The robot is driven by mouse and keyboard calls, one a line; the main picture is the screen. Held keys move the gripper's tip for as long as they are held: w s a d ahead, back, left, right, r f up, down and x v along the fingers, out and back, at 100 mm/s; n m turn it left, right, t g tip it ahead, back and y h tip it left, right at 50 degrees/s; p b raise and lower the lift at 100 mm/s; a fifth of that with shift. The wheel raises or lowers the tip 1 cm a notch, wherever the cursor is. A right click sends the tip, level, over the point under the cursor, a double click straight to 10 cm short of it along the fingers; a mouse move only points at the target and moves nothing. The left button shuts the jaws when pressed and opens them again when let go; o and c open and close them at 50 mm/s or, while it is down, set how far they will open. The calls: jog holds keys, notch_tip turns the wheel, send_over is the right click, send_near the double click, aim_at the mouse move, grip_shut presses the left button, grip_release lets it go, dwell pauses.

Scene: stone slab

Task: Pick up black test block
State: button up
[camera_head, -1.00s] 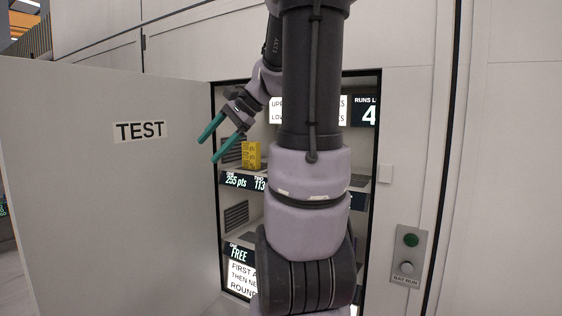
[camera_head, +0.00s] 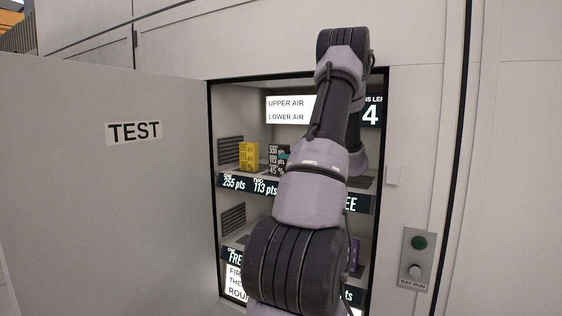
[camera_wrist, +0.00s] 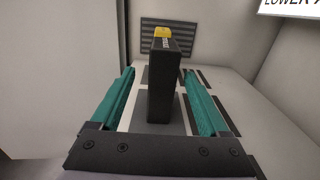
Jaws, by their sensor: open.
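The black test block (camera_head: 279,158), with white print on its face, stands on the upper shelf of the open bay in the head view. In the wrist view the black block (camera_wrist: 163,88) stands upright on a dark pad. My gripper (camera_wrist: 159,75) is open, with one teal finger on each side of the block and a visible gap to each. The fingers look apart from it; how deep it sits between them is hard to tell.
A yellow block (camera_head: 249,156) stands left of the black one and shows behind it in the wrist view (camera_wrist: 162,32). A purple block (camera_head: 355,256) is on the lower shelf. The open TEST door (camera_head: 90,190) is at left. Bay walls enclose the shelf.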

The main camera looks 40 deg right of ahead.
aim_at(279, 151)
jog(key=w, duration=0.1)
jog(key=w+a+r, duration=0.1)
jog(key=w, duration=0.3)
jog(key=shift+a+r, duration=0.15)
jog(key=shift+a, duration=0.1)
jog(key=shift+c, duration=0.3)
grip_shut()
